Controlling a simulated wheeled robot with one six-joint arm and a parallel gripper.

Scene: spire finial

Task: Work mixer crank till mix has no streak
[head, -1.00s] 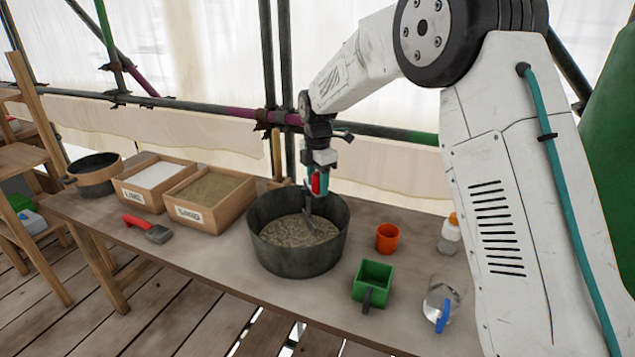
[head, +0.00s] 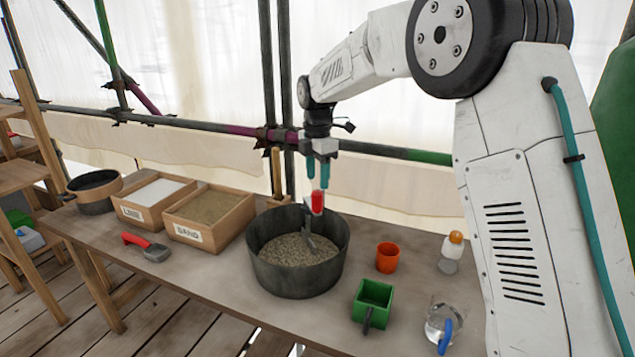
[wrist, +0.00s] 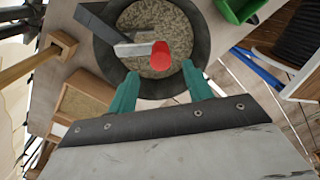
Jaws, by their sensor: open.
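A dark round tub (head: 297,275) stands on the table with a grey, grainy mix (head: 292,248) in it. The mix also shows in the wrist view (wrist: 172,25); no clear streak can be made out. A grey crank or paddle with a red handle (head: 318,203) stands up from the tub; the handle also shows in the wrist view (wrist: 161,56). My gripper (head: 318,168) is above the red handle with its teal fingers apart. In the wrist view my gripper (wrist: 165,82) is open and empty, with the red handle just beyond the fingertips.
Left of the tub are a sand box (head: 207,212), a lime box (head: 152,197) and a red-handled trowel (head: 147,247). Scaffold poles stand behind.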

